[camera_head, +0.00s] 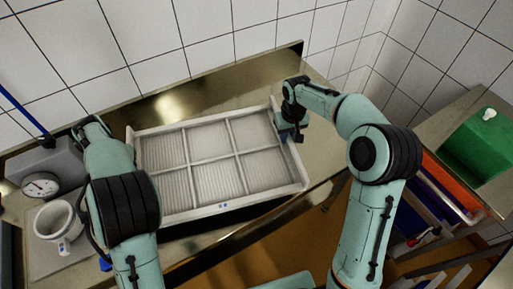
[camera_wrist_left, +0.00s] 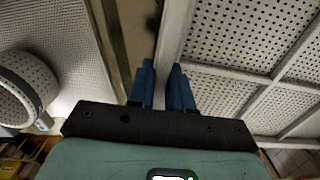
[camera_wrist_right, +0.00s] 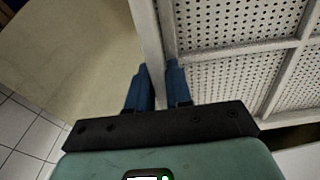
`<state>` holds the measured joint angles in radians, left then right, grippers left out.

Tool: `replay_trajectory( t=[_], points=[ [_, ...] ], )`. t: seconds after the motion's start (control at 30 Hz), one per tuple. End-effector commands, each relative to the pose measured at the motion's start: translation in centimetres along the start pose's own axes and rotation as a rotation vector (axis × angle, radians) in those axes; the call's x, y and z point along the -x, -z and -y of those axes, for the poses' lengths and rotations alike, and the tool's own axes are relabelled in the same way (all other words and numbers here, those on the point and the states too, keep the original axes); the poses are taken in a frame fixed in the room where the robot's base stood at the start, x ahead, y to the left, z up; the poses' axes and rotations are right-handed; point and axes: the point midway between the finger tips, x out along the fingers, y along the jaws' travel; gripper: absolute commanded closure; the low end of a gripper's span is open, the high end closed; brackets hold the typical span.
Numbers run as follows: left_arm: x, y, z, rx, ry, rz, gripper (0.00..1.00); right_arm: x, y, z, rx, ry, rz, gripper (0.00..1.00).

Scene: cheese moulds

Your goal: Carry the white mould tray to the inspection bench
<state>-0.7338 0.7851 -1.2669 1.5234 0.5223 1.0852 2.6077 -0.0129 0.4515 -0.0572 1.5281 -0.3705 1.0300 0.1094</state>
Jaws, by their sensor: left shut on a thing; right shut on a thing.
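The white mould tray (camera_head: 222,207) is a shallow rectangular frame with several perforated compartments, over the steel bench in the middle of the head view. My right gripper (camera_head: 294,134) is shut on its right side wall. In the right wrist view, the blue fingers (camera_wrist_right: 160,85) straddle that wall (camera_wrist_right: 148,35). My left gripper is hidden behind my left arm in the head view. In the left wrist view, its fingers (camera_wrist_left: 163,85) are shut on the tray's opposite wall (camera_wrist_left: 174,30). I cannot tell whether the tray touches the bench.
A white perforated cup-shaped mould (camera_head: 50,220) and a dial scale (camera_head: 40,186) stand to the left. On the right are a green box (camera_head: 482,145) and orange and blue crates (camera_head: 450,188). A tiled wall (camera_head: 220,50) closes the back. Bare steel bench (camera_head: 245,92) shows behind the tray.

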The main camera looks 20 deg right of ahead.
Motion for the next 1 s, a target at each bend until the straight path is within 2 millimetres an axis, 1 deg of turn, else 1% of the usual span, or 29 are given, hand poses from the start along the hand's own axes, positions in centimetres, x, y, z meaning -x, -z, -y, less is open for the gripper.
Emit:
replay_trajectory(
  t=[0.03, 0.13, 0.37, 0.57, 1.0],
  points=[
    [0.2, -0.2, 0.1, -0.002, 0.001, 0.006, 1.0, 0.3, 0.2, 0.1, 0.001, 0.002, -0.008, 1.0],
    [0.2, -0.1, 0.1, -0.002, 0.001, 0.005, 1.0, 0.3, 0.2, 0.1, 0.001, 0.002, -0.007, 1.0],
    [-0.6, 0.3, 0.1, -0.002, 0.001, -0.003, 1.0, -0.5, -0.3, 0.1, 0.001, 0.002, 0.001, 1.0],
    [-1.9, 1.2, 0.1, -0.002, 0.001, -0.017, 1.0, -1.8, -1.2, 0.1, 0.001, 0.002, 0.015, 1.0],
    [-5.5, 3.2, 0.1, -0.002, 0.001, -0.046, 1.0, -5.5, -3.2, 0.1, 0.001, 0.002, 0.044, 1.0]
  ],
)
